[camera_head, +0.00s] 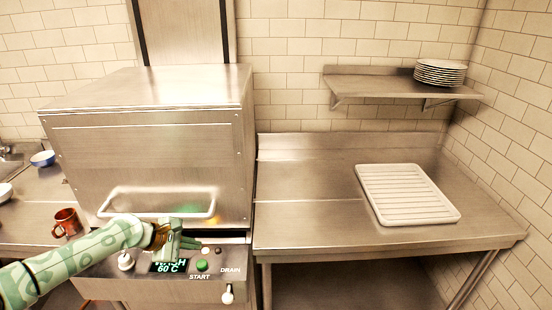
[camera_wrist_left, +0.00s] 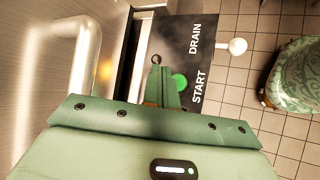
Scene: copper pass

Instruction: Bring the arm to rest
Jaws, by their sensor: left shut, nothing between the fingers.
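My left arm comes in from the left in the head view, patterned green and white. My left gripper (camera_head: 190,243) is over the dishwasher's control panel (camera_head: 105,266), just left of the green START button (camera_head: 202,265). It is shut and empty. In the left wrist view the shut fingers (camera_wrist_left: 163,72) point at the panel beside the green button (camera_wrist_left: 180,83). I cannot tell whether the fingertips touch the panel. The display reads WASH 60 C, partly hidden by the gripper.
The steel dishwasher hood (camera_head: 150,150) has a bar handle (camera_head: 160,190) close behind the gripper. A copper mug (camera_head: 67,222) stands left. A white rack (camera_head: 405,194) lies on the right steel table (camera_head: 310,215). Plates (camera_head: 440,72) are stacked on a wall shelf (camera_head: 385,87).

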